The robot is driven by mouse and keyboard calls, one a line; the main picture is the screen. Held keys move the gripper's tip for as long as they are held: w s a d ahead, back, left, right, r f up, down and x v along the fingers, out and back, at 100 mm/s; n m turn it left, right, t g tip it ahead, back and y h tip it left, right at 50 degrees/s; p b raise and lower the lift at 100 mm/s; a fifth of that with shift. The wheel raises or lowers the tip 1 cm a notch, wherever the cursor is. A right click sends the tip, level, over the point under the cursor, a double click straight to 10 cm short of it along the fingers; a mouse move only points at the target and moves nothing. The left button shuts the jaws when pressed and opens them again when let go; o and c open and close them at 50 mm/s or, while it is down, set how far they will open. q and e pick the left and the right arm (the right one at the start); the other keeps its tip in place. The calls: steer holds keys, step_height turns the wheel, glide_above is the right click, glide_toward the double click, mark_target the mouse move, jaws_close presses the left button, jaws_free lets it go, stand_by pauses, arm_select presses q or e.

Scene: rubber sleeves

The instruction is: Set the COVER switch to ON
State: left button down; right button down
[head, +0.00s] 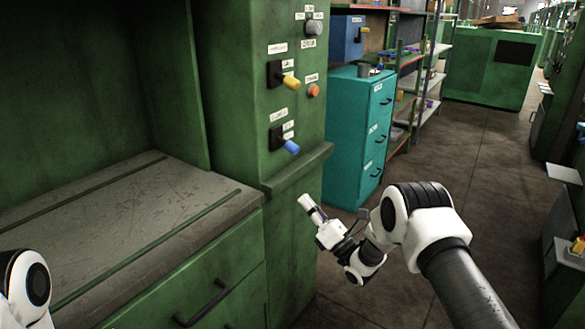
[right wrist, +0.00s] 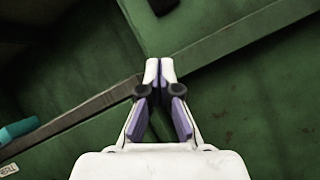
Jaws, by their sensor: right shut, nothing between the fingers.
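A green control panel (head: 240,85) carries two lever switches, one with a yellow handle (head: 291,81) and a lower one with a blue handle (head: 291,147), both on black bases and tilted down to the right. Small white labels sit by each; their print is too small to tell which reads COVER. My right gripper (head: 305,202) is below and slightly right of the blue handle, clear of the panel, pointing up-left. In the right wrist view its fingers (right wrist: 160,64) are together and empty, with green metal behind. My left gripper is out of view.
A grey knob (head: 313,28) and an orange button (head: 313,90) are also on the panel. A ledge (head: 300,168) juts out under the switches. A teal drawer cabinet (head: 345,135) stands to the right. Floor (head: 470,170) is open beyond my right arm.

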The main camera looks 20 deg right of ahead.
mark_target(286, 144)
steer(key=w+a+r, duration=0.2)
steer(key=w+r, duration=0.5)
steer(key=r, duration=0.1)
steer(key=shift+w+r, duration=0.25)
steer(key=shift+r, duration=0.05)
steer(key=shift+s+r+g+p, duration=0.15)
steer(key=shift+r+g+p, duration=0.15)
steer(key=shift+p, duration=0.4)
